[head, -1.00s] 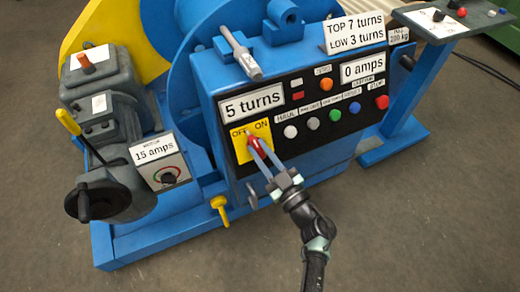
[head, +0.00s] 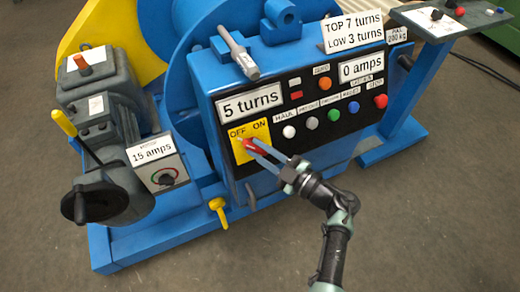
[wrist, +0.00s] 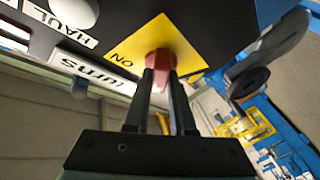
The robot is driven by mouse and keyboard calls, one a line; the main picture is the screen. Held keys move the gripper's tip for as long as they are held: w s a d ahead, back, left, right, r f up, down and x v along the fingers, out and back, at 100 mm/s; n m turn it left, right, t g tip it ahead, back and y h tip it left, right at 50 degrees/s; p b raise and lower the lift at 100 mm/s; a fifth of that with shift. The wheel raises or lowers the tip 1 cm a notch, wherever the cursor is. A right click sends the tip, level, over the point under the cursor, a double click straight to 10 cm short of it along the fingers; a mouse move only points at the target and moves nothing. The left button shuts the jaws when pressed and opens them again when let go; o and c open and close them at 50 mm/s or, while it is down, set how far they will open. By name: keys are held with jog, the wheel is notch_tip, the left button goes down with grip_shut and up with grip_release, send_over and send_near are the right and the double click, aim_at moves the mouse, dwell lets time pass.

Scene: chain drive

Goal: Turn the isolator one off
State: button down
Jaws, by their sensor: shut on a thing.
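The isolator is a red handle (head: 254,147) on a yellow plate (head: 240,152) marked OFF at left and ON at right, at the left end of the black panel. My gripper (head: 258,151) is shut on the handle, reaching in from the lower right. In the head view the handle slants, its upper end towards the OFF side; the fingers hide part of it. In the wrist view the red handle (wrist: 160,62) sits between the two fingers, against the yellow plate (wrist: 190,52). ON is readable there; OFF is not.
Coloured buttons (head: 334,114) run to the right of the plate. A "5 turns" display (head: 250,103) is just above it. A yellow-handled valve (head: 218,207) is below left, and a dial box (head: 158,166) is further left. The floor in front is clear.

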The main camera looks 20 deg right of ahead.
dwell(0.3)
jog(key=c, duration=0.8)
grip_release()
jog(key=shift+o, duration=0.2)
jog(key=p+v, duration=0.1)
jog(key=v, duration=1.2)
jog(key=shift+w, duration=0.1)
